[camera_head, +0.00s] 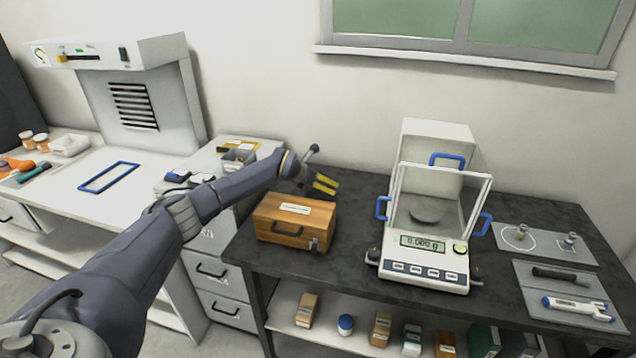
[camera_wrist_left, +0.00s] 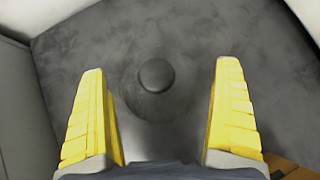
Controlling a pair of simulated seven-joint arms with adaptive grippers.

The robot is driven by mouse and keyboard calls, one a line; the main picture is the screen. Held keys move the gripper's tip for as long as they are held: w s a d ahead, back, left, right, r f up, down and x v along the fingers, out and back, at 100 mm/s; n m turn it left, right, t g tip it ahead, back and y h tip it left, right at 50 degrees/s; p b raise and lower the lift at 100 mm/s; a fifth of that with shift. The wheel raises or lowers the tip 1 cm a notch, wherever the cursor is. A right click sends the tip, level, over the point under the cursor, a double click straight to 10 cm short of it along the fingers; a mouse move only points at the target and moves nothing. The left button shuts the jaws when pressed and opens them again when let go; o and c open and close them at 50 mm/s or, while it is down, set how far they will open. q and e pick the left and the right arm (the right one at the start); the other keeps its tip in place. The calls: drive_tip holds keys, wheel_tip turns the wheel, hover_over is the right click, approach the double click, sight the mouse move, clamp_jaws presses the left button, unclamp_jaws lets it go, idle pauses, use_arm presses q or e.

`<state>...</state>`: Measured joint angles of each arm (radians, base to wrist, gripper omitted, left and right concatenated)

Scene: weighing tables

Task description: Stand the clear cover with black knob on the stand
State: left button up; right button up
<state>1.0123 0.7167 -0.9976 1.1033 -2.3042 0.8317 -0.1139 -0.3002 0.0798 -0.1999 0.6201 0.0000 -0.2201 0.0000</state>
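The clear cover with black knob (camera_wrist_left: 156,75) stands on the dark tabletop in the left wrist view. Its round knob is dark, and the clear body around it is faint. My left gripper (camera_wrist_left: 158,115) is open above it, with one yellow finger on each side of the picture and the knob between and beyond the tips. In the head view my left gripper (camera_head: 325,184) is behind the wooden box; I cannot make out the cover there. I cannot tell for certain which thing is the stand. My right gripper is not in view.
A wooden box (camera_head: 294,221) stands in front of my left gripper. A balance (camera_head: 425,270) with a glass shield and blue handles stands to its right. Grey mats (camera_head: 548,258) with small items lie at the far right. A drawer cabinet (camera_head: 214,245) is to the left.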

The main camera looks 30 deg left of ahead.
use_arm(q)
drive_tip(key=shift+r, duration=0.1)
drive_tip(key=shift+s+a+r, duration=0.1)
drive_tip(key=shift+s+r, duration=0.15)
drive_tip(key=shift+r, duration=0.1)
drive_tip(key=v, duration=1.1)
drive_tip(key=shift+s, duration=0.1)
drive_tip(key=shift+c, duration=0.4)
idle(0.9)
